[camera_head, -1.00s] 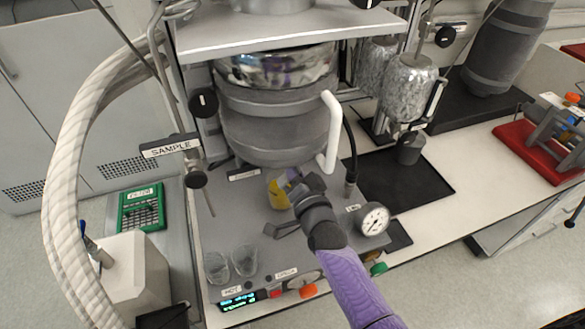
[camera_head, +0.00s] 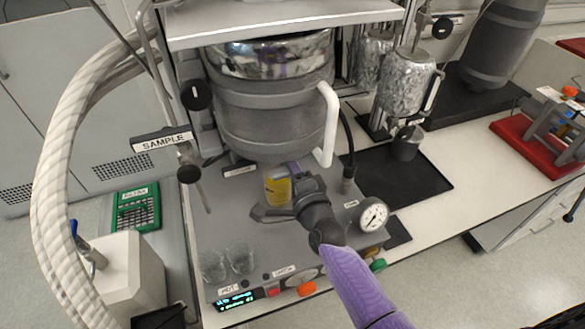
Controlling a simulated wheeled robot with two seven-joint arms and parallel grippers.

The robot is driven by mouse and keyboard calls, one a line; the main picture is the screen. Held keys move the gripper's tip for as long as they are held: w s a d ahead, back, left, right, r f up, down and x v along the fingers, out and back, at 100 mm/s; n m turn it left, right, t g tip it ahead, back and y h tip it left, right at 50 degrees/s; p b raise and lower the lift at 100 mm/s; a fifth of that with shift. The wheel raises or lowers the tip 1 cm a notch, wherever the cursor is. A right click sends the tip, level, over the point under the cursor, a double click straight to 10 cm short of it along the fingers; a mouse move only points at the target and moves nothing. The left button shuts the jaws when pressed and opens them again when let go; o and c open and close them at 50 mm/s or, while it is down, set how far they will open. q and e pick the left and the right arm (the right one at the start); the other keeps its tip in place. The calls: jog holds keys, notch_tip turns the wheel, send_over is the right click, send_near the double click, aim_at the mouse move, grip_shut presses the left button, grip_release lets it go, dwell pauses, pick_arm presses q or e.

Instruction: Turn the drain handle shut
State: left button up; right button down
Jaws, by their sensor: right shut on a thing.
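The reactor vessel (camera_head: 268,110) is a grey cylinder with a shiny metal band, standing over the grey bench plate. My right gripper (camera_head: 276,192) reaches in from the lower right, under the vessel's bottom, at the drain. It is shut on the drain handle, which its fingers and wrist mostly hide, so I cannot tell the handle's exact angle. A container with yellow content (camera_head: 277,188) shows by the fingers, partly covered. My left gripper is not in view.
A white curved handle (camera_head: 328,125) stands right of the vessel. A pressure gauge (camera_head: 373,215) is right of my wrist. Two clear beakers (camera_head: 240,257) and a control panel (camera_head: 237,300) are at the front. The SAMPLE valve (camera_head: 163,139) hangs at left.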

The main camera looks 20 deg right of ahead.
jog(key=shift+m, duration=0.3)
jog(key=c, duration=0.6)
grip_release()
jog(key=s, duration=1)
jog(key=shift+d+p, duration=0.15)
jog(key=shift+p, duration=0.15)
jog(key=shift+f, duration=0.1)
